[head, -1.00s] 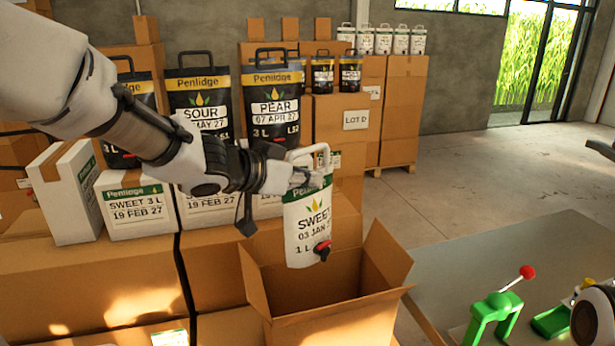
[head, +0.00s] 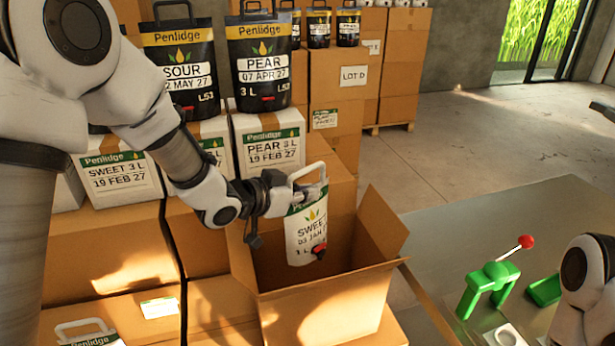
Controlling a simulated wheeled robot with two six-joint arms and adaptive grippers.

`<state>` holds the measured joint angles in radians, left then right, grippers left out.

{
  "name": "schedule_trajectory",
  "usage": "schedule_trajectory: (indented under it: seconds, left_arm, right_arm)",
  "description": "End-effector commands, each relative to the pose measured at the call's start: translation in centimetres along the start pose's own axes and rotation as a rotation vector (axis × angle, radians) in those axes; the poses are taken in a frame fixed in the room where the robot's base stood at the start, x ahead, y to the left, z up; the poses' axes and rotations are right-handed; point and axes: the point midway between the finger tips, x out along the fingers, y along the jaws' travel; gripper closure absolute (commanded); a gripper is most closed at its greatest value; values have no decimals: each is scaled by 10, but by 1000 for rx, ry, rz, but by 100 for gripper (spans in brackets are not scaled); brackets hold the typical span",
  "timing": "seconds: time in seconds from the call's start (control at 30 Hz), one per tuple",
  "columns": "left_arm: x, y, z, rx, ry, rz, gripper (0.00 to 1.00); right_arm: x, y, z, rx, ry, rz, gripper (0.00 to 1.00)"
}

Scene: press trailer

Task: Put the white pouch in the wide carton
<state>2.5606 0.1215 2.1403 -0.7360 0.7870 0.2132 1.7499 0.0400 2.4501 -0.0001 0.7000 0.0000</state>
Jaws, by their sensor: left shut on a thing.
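The white pouch (head: 306,232) has a green band, the word SWEET and a red tap. It hangs upright from my left gripper (head: 300,188), which is shut on it near its white handle. The wide carton (head: 325,307) stands open below, its flaps spread. The pouch hangs over the carton's opening, and its lower end shows against the carton's inside. I cannot tell how far it reaches below the rim. My right arm shows at the right edge, but its gripper is not in view.
Black pouches (head: 262,70) stand on white boxes (head: 268,143) behind the carton. Another white-handled pouch (head: 88,332) shows at the bottom left. A green press with a red-knobbed lever (head: 492,280) stands on the grey table (head: 450,235) at the right.

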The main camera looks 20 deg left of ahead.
Motion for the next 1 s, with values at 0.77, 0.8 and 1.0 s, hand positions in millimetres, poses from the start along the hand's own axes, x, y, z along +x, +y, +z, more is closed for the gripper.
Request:
schedule_trajectory:
  seconds: [0.77, 0.8, 1.0]
  left_arm:
    - [20, 0, 46, 1, 6, 0, 100]
    - [20, 0, 46, 1, 6, 0, 87]
    - [20, 0, 47, 0, 3, 0, 65]
  right_arm:
    - [0, 0, 0, 0, 0, 0, 60]
    - [0, 0, 0, 0, 0, 0, 60]
    - [0, 0, 0, 0, 0, 0, 60]
